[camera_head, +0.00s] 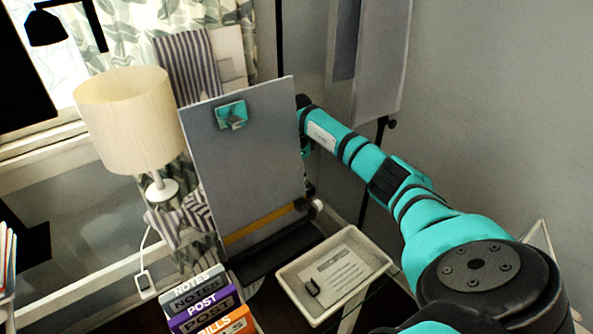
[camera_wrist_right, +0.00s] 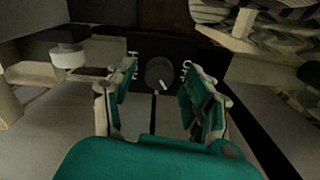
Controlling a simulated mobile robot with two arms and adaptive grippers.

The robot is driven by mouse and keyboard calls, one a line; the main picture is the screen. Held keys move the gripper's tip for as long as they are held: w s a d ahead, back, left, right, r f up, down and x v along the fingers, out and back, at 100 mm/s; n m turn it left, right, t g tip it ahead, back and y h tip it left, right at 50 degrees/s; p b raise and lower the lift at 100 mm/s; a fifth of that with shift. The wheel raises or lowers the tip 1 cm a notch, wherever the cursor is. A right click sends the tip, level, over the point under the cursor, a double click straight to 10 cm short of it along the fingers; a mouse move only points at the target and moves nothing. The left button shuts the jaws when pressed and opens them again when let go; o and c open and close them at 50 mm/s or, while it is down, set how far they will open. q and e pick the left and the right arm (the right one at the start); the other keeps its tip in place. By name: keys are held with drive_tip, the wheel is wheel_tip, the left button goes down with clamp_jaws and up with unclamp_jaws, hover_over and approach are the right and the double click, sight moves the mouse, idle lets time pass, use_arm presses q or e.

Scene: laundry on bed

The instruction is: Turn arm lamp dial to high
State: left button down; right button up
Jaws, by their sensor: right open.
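A round dark dial (camera_wrist_right: 158,72) with a short white pointer is on a black panel (camera_wrist_right: 160,50) in the right wrist view. The pointer is at its lower right edge. A black lamp head (camera_head: 47,28) on a jointed black arm (camera_head: 95,22) shows at the top left. My left gripper is not in view.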

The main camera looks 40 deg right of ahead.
drive_tip(key=shift+f, duration=0.35)
clamp_jaws()
